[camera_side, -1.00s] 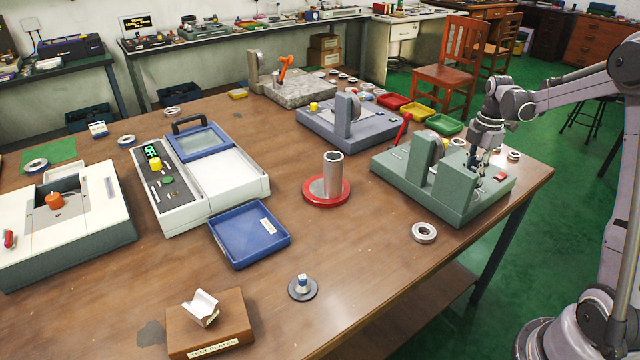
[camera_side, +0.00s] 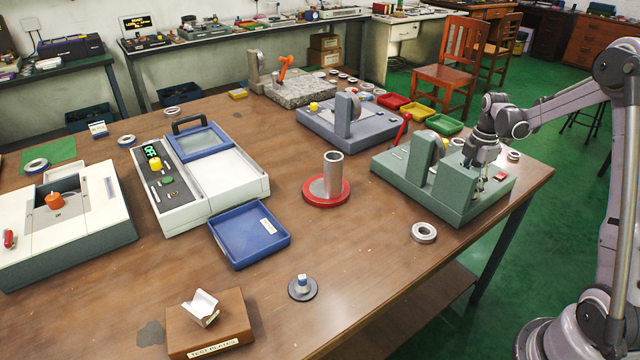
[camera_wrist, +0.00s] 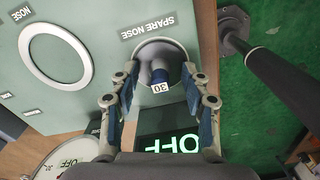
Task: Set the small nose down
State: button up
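A gap shows between each finger and the nose, so the gripper is open. In the side view, my gripper (camera_side: 475,176) points down at the right end of the green fixture (camera_side: 458,207); the nose there is hidden or too small to make out.
A white ring marked "NOSE" (camera_wrist: 55,55) lies beside the recess. An upright block (camera_side: 457,187) of the fixture stands close left of my gripper. A loose bearing ring (camera_side: 424,232) lies in front.

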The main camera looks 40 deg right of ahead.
notch_tip(320, 180, up, 12)
jog(key=a+r+m, duration=0.1)
jog(key=a, duration=0.1)
jog(key=a+m, duration=0.1)
jog(key=a, duration=0.2)
jog(key=a+r+t, duration=0.1)
jog(key=a, duration=0.2)
jog(key=shift+r+m+h, duration=0.3)
jog(key=shift+r+m, duration=0.05)
jog(key=shift+m, duration=0.05)
jog(key=s+a+f+m+t, duration=0.1)
jog(key=s+a+m+t, duration=0.2)
jog(key=a, duration=0.7)
jog(key=s+a+f+m+t, duration=0.1)
jog(key=s+a+m+t, duration=0.2)
jog(key=s+a+m, duration=0.2)
jog(key=shift+s+a+f+m, duration=0.3)
jog(key=shift+a+m, duration=1.5)
jog(key=shift+a, duration=1.5)
jog(key=shift+r, duration=0.1)
